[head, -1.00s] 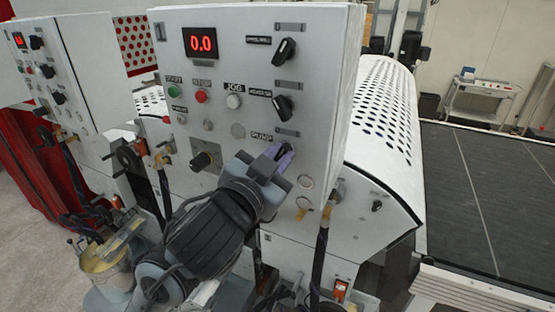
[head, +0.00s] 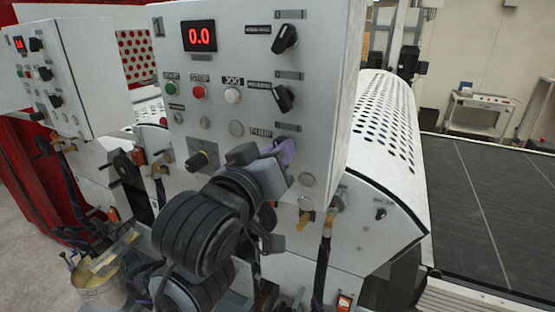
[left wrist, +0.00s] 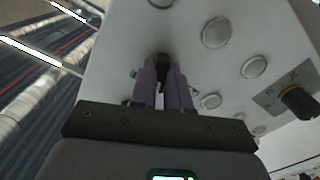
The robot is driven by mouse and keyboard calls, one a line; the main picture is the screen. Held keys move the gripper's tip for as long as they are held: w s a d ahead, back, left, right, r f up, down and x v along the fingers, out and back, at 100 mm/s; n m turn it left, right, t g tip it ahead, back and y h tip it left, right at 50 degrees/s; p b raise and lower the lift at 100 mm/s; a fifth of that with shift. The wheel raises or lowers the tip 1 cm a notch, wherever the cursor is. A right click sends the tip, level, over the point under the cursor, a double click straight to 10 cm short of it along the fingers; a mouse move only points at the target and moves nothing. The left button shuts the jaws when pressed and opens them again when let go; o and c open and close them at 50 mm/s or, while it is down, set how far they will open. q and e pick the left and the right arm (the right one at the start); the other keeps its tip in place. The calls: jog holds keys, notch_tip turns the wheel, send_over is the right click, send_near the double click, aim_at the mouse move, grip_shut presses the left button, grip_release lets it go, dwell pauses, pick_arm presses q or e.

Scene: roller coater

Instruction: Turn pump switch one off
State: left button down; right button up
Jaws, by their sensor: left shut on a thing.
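The control panel marked 1 (head: 220,120) fills the middle of the head view. Its PUMP label (head: 261,132) sits low on the right of the panel face. My left gripper (head: 282,151), with purple fingers, is at the panel just below and right of that label. In the left wrist view the two fingers (left wrist: 163,82) are closed around the black pump switch (left wrist: 162,65). In the head view the fingers and wrist cover the switch, so its angle cannot be read there. My right gripper is not in view.
Two black rotary switches (head: 285,39) (head: 284,98) sit above the pump switch. A red display (head: 200,37) reads 0.0. A yellow-black knob (head: 202,161) lies left of my gripper. Below are valves and hoses (head: 327,225). A perforated drum cover (head: 385,120) stands right.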

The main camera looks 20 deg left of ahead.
pick_arm(q)
jog(key=shift+n, duration=0.6)
jog(key=c, duration=1.1)
grip_release()
jog(key=shift+s+b, duration=0.1)
jog(key=shift+b, duration=0.2)
jog(key=s+b, duration=0.3)
jog(key=s, duration=0.7)
jog(key=shift+s+a, duration=0.35)
